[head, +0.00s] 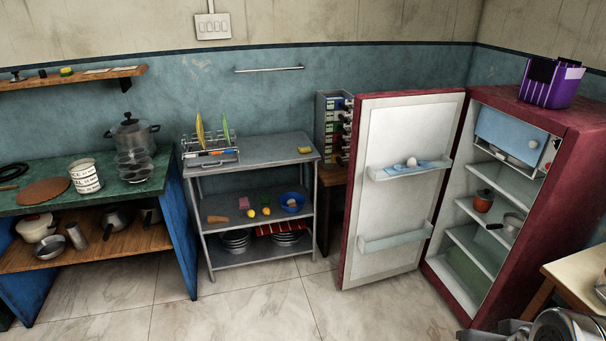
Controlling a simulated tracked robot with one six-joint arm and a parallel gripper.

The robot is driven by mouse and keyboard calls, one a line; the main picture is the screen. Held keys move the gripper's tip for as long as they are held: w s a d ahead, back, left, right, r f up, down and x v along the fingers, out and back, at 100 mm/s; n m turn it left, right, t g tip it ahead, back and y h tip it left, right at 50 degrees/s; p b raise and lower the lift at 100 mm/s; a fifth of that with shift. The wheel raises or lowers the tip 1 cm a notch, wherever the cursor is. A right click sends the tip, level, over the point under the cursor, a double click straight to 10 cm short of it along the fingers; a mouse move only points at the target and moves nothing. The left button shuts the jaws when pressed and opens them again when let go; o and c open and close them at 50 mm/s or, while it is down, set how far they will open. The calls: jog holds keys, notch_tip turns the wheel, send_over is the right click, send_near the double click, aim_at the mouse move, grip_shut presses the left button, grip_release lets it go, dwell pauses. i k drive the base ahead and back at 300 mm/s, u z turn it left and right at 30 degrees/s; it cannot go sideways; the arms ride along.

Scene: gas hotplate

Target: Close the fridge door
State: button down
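A dark red fridge (576,170) stands at the right against the back corner. Its door (388,208) is wide open and swung out to the left, with its white inner side facing me. The door has two shelves; the upper one (410,171) holds a white round thing on a blue tray or cloth. Inside the fridge are shelves with a small orange-brown pot (483,201) and a pan (510,222). Grey metal parts at the bottom right edge seem to be my arm. My gripper cannot be made out.
A grey shelf rack (255,205) with dishes and food stands left of the door. A green-topped counter (85,200) is at the left. A wooden table (580,272) stands at the right, before the fridge. The tiled floor (250,313) in front is clear.

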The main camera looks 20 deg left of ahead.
aim_at(390, 206)
jog(key=u, duration=0.2)
jog(key=i, duration=0.7)
jog(key=u, duration=0.6)
jog(key=i, duration=0.75)
jog(key=u, duration=0.5)
jog(key=i, duration=0.7)
jog(key=u, duration=0.45)
jog(key=i, duration=1.15)
jog(key=u, duration=0.15)
